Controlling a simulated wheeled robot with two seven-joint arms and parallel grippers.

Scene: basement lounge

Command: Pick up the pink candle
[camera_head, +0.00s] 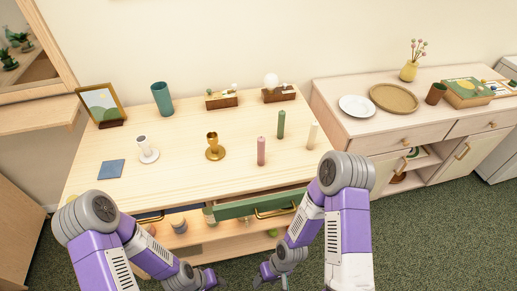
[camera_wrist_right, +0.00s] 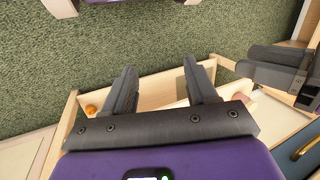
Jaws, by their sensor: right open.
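The pink candle (camera_head: 261,151) stands upright on the light wooden cabinet top (camera_head: 190,182), near its front edge and right of centre. My right gripper (camera_head: 268,272) is low in front of the cabinet, below and well apart from the candle. In the right wrist view its two dark fingers (camera_wrist_right: 160,85) are spread with nothing between them. The candle does not show in that view. My left gripper (camera_head: 212,281) is low at the bottom of the head view; its jaw opening is unclear.
A green candle (camera_head: 281,124) and a cream candle (camera_head: 312,135) stand near the pink one. A gold holder (camera_head: 215,147) and a white holder (camera_head: 147,150) are to the left. A green-fronted drawer (camera_head: 260,204) sticks out below. A sideboard (camera_head: 365,131) stands at right.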

